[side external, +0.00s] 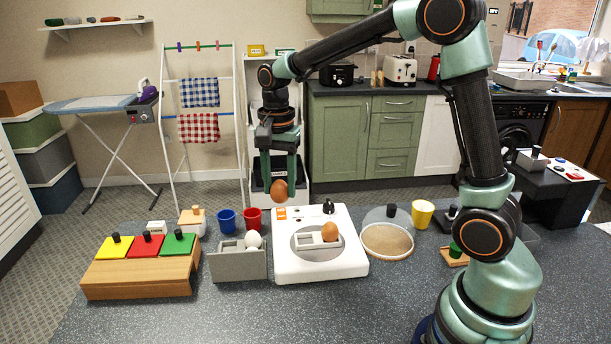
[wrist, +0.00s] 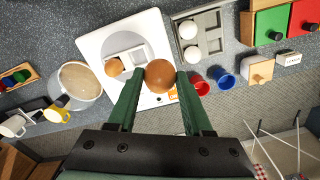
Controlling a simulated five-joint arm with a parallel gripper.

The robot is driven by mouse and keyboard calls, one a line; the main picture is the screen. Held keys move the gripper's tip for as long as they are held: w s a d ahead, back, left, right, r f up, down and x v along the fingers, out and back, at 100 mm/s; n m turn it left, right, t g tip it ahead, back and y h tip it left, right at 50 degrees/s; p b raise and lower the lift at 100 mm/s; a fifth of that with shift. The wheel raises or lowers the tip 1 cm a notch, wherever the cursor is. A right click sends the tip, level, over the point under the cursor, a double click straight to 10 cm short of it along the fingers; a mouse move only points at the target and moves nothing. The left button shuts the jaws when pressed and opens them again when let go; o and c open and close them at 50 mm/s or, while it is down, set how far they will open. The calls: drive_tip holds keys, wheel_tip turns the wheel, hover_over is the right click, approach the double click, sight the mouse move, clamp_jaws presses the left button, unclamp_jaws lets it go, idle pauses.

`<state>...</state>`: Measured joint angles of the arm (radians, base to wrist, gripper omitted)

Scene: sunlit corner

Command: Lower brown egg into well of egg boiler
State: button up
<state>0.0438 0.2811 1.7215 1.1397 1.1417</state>
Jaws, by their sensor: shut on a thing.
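My gripper (side external: 279,177) is shut on a brown egg (side external: 279,191), which hangs below its fingertips, above the back left part of the egg boiler. The held egg also shows between the green fingers in the wrist view (wrist: 160,76). The egg boiler (side external: 290,269) is a white square unit with a round grey plate and a small pale holder (side external: 305,242) at its centre. A second brown egg (side external: 329,231) sits at the holder's right end. The holder's left well looks empty in the side view. In the wrist view, the held egg partly hides the boiler (wrist: 94,44).
A grey egg carton (side external: 237,267) with white eggs (wrist: 188,30) stands left of the boiler. Blue (side external: 226,221) and red (side external: 252,219) cups stand behind it. A round clear lid (side external: 388,242) with a dark knob lies right of the boiler. The counter in front is clear.

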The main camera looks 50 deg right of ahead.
drive_tip(key=s+d+f, duration=0.3)
drive_tip(key=d+f, duration=0.1)
drive_tip(key=f, duration=0.2)
drive_tip(key=shift+s+d, duration=0.15)
drive_tip(key=shift+s, duration=0.05)
drive_tip(key=shift+f, duration=0.15)
idle(0.5)
drive_tip(key=shift+f, duration=0.5)
drive_tip(key=shift+f, duration=2.4)
idle(1.5)
drive_tip(key=o, duration=0.9)
